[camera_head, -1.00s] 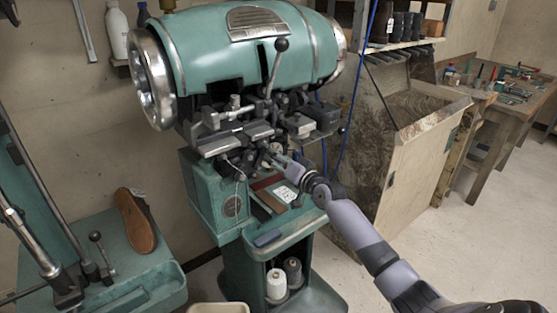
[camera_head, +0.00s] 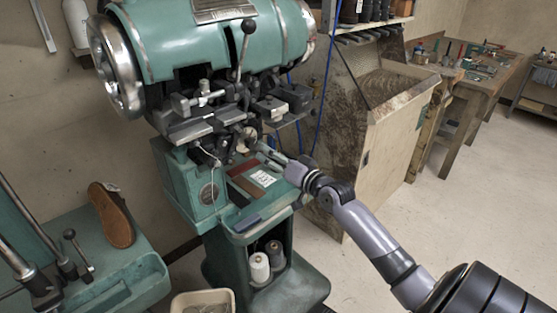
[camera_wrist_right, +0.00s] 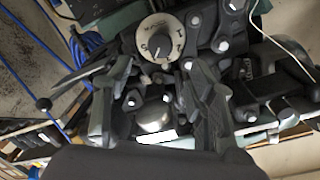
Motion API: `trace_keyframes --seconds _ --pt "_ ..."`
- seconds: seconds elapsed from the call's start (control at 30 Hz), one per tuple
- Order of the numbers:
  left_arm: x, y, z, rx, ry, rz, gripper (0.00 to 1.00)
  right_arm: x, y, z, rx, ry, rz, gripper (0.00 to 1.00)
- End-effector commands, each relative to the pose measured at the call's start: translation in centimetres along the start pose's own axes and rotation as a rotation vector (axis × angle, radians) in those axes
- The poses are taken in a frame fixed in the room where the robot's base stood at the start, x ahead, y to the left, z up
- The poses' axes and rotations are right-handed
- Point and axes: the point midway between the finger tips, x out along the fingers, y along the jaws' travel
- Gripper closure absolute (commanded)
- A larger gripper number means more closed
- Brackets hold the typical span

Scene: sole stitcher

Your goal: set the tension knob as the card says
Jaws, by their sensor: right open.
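The stitcher is a green machine (camera_head: 195,45). Its tension knob (camera_wrist_right: 160,44) is a round cream dial with dark marks and a dark pointer, at the top centre of the right wrist view; the marks are too small to read surely. In the head view, the dial (camera_head: 249,135) is small below the machine's head. A white card (camera_head: 263,178) lies on the machine's ledge, its print unreadable. My right gripper (camera_head: 264,149) is just in front of the dial. In the right wrist view its fingers (camera_wrist_right: 158,76) are spread, with nothing between the tips. My left gripper is out of view.
Thread spools (camera_head: 259,266) stand in the machine's lower opening. A tub (camera_head: 203,301) stands at the front. A wooden cabinet (camera_head: 388,165) stands to the right, with clear floor beside it.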

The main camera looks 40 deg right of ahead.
Motion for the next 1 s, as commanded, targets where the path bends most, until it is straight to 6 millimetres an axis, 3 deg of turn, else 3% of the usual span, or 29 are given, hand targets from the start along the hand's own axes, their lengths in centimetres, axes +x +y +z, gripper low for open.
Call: trace_keyframes --seconds 0.23,0.83,0.93,1.0 --pt "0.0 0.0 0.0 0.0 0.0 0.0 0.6 -1.9 0.0 0.0 0.0 -0.001 -0.001 0.49" --pt "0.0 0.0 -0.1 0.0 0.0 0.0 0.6 -2.0 0.0 0.0 0.0 -0.001 0.001 0.49" --pt "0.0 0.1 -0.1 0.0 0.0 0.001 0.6 -1.9 1.1 1.1 -0.004 -0.014 0.022 0.49" --pt "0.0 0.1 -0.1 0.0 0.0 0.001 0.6 -1.9 2.9 3.1 -0.013 -0.04 0.06 0.49"
